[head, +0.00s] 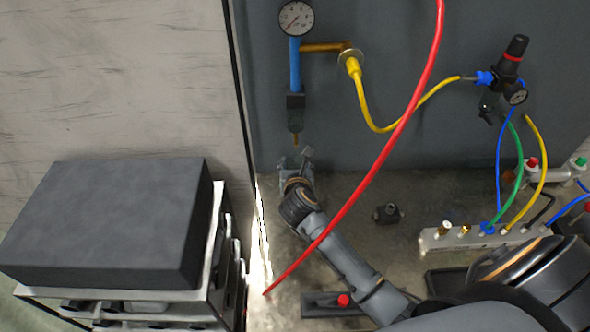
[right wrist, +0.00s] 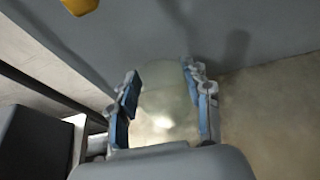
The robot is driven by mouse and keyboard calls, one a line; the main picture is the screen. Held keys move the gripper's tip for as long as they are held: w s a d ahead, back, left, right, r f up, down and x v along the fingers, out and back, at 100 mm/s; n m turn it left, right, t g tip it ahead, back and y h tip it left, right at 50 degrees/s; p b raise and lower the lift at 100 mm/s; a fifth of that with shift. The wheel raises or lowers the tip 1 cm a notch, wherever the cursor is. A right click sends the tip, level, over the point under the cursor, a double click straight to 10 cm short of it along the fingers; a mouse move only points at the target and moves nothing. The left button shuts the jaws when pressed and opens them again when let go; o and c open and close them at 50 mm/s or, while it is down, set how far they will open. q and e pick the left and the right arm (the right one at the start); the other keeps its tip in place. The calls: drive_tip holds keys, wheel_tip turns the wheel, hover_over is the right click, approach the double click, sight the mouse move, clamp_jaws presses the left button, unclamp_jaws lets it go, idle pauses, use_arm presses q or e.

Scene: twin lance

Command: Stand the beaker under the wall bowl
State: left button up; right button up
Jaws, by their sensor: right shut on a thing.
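The wall bowl (head: 295,112) is a dark cup under a blue upright pipe on the grey wall, with a short brass tip pointing down. My right gripper (head: 297,163) is below that tip, close to the wall. In the right wrist view its blue-padded fingers (right wrist: 163,95) are shut on a clear beaker (right wrist: 165,110), which looks upright and is faint against the background. In the head view the beaker is mostly hidden by the gripper. I cannot tell whether its base touches the surface below. My left gripper is not in view.
A red hose (head: 387,148) crosses in front of my right arm. A dark block (head: 105,222) on a stacked rack stands at the left. A small dark fitting (head: 387,213) lies on the bench (head: 400,185). A manifold (head: 480,237) with coloured hoses is at the right.

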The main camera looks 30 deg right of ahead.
drive_tip(key=shift+w+d+f, duration=0.2)
drive_tip(key=shift+w+f, duration=0.15)
drive_tip(key=shift+f, duration=0.15)
drive_tip(key=shift+w+d+f, duration=0.15)
drive_tip(key=shift+w+f, duration=0.15)
drive_tip(key=shift+f, duration=0.15)
drive_tip(key=shift+w+f, duration=0.1)
drive_tip(key=shift+f, duration=1.5)
drive_tip(key=shift+f, duration=0.1)
drive_tip(key=shift+f, duration=0.15)
drive_tip(key=o, duration=1)
drive_tip(key=shift+o, duration=0.2)
drive_tip(key=shift+r+p, duration=0.35)
drive_tip(key=shift+r, duration=0.05)
drive_tip(key=v, duration=0.6)
drive_tip(key=b+v, duration=0.1)
drive_tip(key=v, duration=0.5)
drive_tip(key=shift+f, duration=0.25)
